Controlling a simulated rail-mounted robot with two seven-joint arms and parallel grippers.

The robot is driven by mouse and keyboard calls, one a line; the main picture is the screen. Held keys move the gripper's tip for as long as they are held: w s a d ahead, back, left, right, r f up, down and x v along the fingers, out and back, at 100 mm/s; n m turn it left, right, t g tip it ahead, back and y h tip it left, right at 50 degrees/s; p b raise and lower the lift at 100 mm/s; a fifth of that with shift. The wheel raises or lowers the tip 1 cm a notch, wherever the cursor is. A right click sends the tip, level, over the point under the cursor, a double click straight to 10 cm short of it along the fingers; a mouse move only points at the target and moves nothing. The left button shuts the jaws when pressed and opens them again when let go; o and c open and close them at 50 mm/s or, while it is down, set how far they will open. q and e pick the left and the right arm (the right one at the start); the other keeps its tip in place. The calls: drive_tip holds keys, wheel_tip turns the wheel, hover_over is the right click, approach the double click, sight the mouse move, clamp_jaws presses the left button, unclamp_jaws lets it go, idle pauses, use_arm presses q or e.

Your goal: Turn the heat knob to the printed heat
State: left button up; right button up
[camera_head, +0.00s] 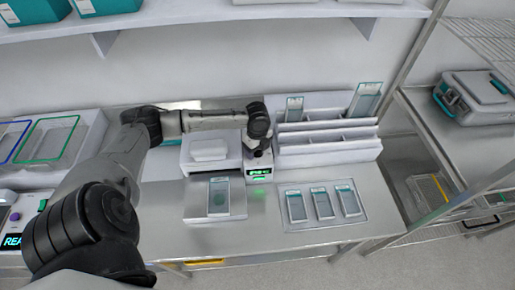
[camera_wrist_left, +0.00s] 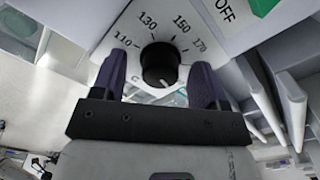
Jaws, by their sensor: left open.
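The heat knob (camera_wrist_left: 160,65) is round and black, on a white panel printed 110, 130, 150 and 170 in the left wrist view. In the head view the left gripper (camera_head: 259,157) is at the white machine (camera_head: 228,152), above a small green-lit display (camera_head: 260,173), and the knob is hidden. My right gripper is not in view. I cannot read a printed heat on any label.
A pouch (camera_head: 219,197) lies on the grey platform before the machine. Several pouches (camera_head: 322,204) lie on a tray to the right. A white rack (camera_head: 330,155) stands close right of the gripper. Framed bins (camera_head: 50,140) and another panel (camera_head: 15,222) are at left.

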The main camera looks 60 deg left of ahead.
use_arm(q)
drive_tip(key=shift+c, duration=0.2)
drive_tip(key=c, duration=0.9)
drive_tip(key=shift+r+p, duration=0.2)
drive_tip(key=shift+p, duration=0.35)
drive_tip(key=n+p, duration=0.5)
drive_tip(key=p, duration=0.2)
drive_tip(key=shift+r, duration=0.1)
drive_tip(key=shift+f+n+p, duration=0.25)
drive_tip(key=shift+n+p, duration=1.15)
drive_tip(key=shift+p, duration=0.25)
drive_tip(key=o, duration=0.9)
drive_tip(key=shift+o, duration=0.2)
